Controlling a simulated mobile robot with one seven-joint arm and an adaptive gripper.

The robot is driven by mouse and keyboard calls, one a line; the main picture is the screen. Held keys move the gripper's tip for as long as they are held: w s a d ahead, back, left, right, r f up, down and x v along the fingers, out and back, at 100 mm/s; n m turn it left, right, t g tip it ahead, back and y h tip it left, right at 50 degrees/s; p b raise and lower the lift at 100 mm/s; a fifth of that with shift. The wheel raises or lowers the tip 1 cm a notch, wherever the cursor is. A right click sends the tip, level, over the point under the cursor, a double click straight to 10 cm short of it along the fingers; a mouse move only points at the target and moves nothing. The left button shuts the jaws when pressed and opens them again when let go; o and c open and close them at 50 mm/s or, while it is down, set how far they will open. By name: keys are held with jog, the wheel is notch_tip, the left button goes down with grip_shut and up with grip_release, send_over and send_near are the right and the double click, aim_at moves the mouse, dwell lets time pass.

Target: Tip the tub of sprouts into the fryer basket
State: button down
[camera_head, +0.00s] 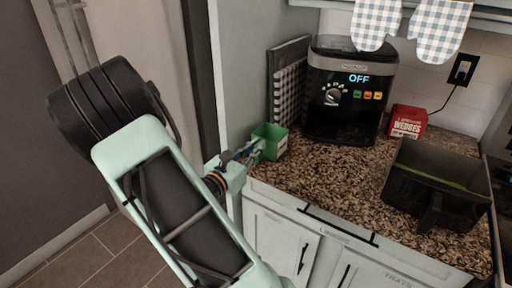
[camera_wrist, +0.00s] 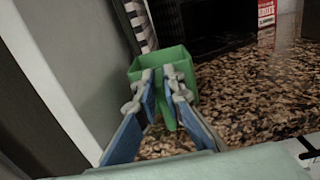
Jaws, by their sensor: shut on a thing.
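The green tub (camera_head: 270,141) is upright at the counter's left edge, by the wall panel; it also shows in the wrist view (camera_wrist: 160,58). My gripper (camera_head: 257,149) reaches it from the left front. In the wrist view my gripper's blue-backed fingers (camera_wrist: 167,82) are shut on a narrow green part at the tub's near side. The tub's contents cannot be made out. The black fryer basket (camera_head: 437,196) stands on the counter at the right, apart from the fryer, with a green patch inside. I cannot tell whether the tub touches the counter.
The black air fryer (camera_head: 345,95) stands at the back, its display reading OFF. A red wedges box (camera_head: 407,121) is beside it. A dark checked board (camera_head: 288,85) leans at the left. Checked oven mitts (camera_head: 437,30) hang above. Bare speckled counter (camera_head: 335,180) lies between tub and basket.

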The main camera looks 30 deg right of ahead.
jog(key=shift+f, duration=0.15)
jog(key=c, duration=1.4)
grip_release()
jog(key=p+v, duration=0.1)
jog(key=v, duration=0.6)
jog(key=shift+s+a, duration=0.1)
